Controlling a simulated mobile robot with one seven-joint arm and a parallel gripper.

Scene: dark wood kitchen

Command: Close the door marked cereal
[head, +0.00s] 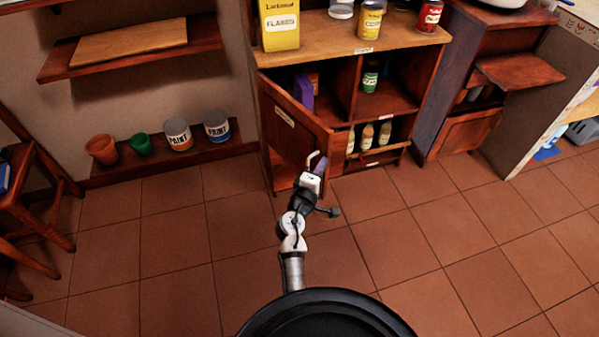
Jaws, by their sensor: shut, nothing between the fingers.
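The door (291,140) with a small white label on its upper part stands open at the left side of the wooden cabinet, swung out toward me. The label is too small to read surely. My gripper (318,167) is shut and empty, close to the door's free edge at its lower right. A pale curved piece shows there, perhaps the door handle; I cannot tell whether my gripper touches the door. Behind the door, a purple box (303,92) stands in the upper left compartment.
A yellow flakes box (281,25) and several cans stand on the cabinet top. Bottles (367,137) stand in a lower compartment. Paint cans (178,134) and pots are on a low shelf at left. A stool (30,190) stands at far left. The tiled floor (160,235) is clear.

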